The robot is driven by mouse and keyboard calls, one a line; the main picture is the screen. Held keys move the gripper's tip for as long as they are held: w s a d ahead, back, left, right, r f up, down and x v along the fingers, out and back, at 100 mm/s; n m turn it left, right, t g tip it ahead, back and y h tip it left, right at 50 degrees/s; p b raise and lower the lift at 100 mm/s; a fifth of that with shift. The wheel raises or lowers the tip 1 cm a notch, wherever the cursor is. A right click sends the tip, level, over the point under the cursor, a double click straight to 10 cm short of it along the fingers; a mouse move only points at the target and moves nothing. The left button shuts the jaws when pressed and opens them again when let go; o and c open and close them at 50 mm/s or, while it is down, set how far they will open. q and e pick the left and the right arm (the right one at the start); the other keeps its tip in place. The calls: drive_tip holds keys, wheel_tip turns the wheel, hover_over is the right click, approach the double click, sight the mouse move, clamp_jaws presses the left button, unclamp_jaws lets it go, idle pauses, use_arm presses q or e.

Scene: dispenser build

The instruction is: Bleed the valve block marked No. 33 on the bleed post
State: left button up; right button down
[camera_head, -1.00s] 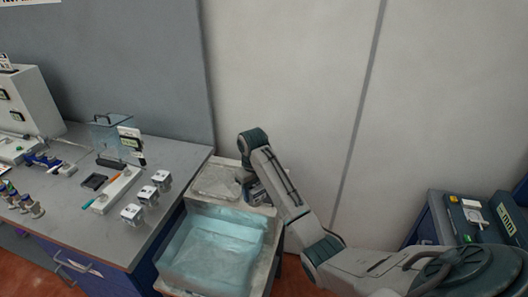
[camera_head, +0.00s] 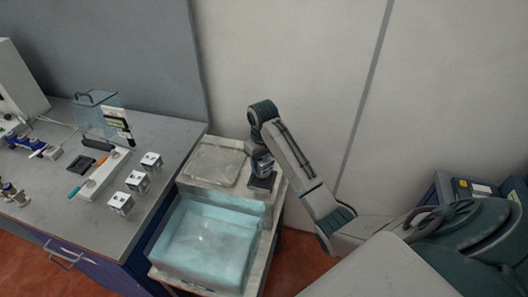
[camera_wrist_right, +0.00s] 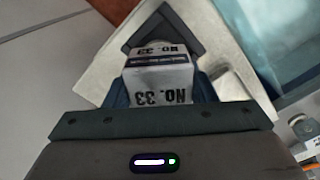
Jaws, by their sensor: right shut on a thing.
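The valve block marked No. 33 (camera_wrist_right: 158,85) shows in the right wrist view as a white block, its lettering upside down in the picture. My right gripper (camera_wrist_right: 160,98) is shut on it, one jaw at each side. In the head view the gripper (camera_head: 262,163) is over a dark square pad (camera_head: 263,183) on the stand behind the basin. In the wrist view the dark pad's angular rim (camera_wrist_right: 188,32) lies just beyond the block. Whether the block touches it I cannot tell. No bleed post can be clearly made out. My left gripper is not in view.
A clear water basin (camera_head: 203,248) stands in front of the pad, with a flat pale plate (camera_head: 214,165) to the pad's left. The bench (camera_head: 165,135) at left holds three white blocks (camera_head: 137,181), a white strip with tools (camera_head: 98,176) and a clear screen (camera_head: 97,115).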

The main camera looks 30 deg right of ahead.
drive_tip(key=shift+f, duration=0.3)
drive_tip(key=shift+s+a+f, duration=0.1)
drive_tip(key=shift+s+a, duration=0.05)
drive_tip(key=shift+a, duration=0.05)
drive_tip(key=shift+s+a+f, duration=0.1)
drive_tip(key=shift+a+f, duration=0.05)
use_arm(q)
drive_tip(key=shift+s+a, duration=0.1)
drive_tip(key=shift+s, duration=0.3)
use_arm(e)
drive_tip(key=shift+f, duration=0.1)
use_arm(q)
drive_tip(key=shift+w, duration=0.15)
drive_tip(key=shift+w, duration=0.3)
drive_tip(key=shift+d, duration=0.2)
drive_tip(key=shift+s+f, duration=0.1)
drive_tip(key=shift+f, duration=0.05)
use_arm(e)
drive_tip(key=shift+f, duration=0.55)
